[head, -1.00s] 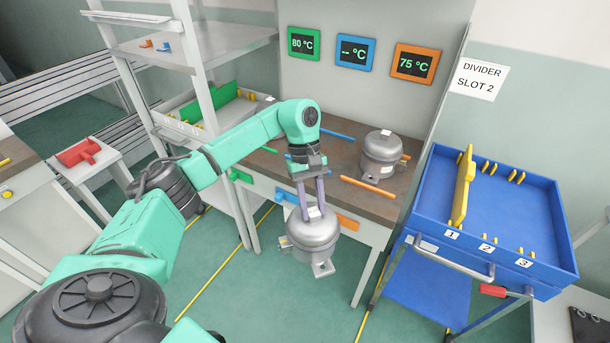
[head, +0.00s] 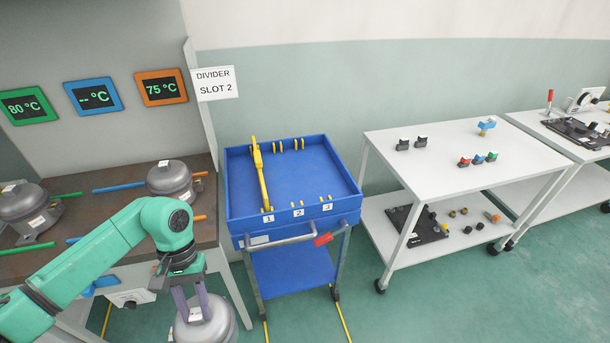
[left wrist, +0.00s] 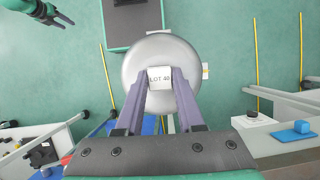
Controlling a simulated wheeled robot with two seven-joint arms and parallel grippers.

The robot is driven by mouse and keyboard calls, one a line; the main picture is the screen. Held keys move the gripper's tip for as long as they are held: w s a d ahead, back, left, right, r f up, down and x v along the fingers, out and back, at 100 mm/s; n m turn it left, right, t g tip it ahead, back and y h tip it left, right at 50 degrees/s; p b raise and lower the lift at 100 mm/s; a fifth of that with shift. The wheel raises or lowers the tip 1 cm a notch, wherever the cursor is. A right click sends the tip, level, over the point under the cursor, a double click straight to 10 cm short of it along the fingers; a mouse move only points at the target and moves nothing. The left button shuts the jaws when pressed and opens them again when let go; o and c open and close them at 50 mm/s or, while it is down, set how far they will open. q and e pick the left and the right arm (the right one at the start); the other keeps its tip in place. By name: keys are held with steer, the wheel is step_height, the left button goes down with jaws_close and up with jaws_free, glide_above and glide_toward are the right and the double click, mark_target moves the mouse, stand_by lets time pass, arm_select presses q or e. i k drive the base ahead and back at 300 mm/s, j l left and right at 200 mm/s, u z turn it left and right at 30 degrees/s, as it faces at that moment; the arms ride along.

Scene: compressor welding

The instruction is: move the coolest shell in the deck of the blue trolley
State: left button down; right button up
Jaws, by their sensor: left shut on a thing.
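My left gripper (head: 193,310) is shut on a grey compressor shell (head: 216,328), held by its top in front of the bench; the bottom of the frame cuts the shell off. In the left wrist view the shell (left wrist: 181,58) hangs between the fingers, its tag reading LOT and a number. The blue trolley (head: 290,220) stands to the right, its deck empty of shells. A yellow divider (head: 262,175) stands at slot 1. Two other shells stay on the bench, one left (head: 22,205) and one right (head: 170,180). My right gripper (left wrist: 62,17) looks open and empty.
Displays read 80 °C on green (head: 29,106), dashes on blue (head: 93,96) and 75 °C on orange (head: 161,87). A sign (head: 215,83) says DIVIDER SLOT 2. A white table (head: 450,150) with small parts stands right of the trolley.

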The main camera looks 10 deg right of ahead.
mark_target(308, 179)
steer(key=i+l+z, duration=0.1)
steer(key=l, duration=0.65)
steer(key=i+l+z, duration=0.15)
steer(key=l, duration=0.2)
steer(key=i+l+z, duration=0.1)
steer(key=l, duration=0.25)
steer(key=i+l, duration=0.15)
steer(key=l, duration=0.2)
steer(key=i+l+z, duration=0.15)
steer(key=l, duration=0.2)
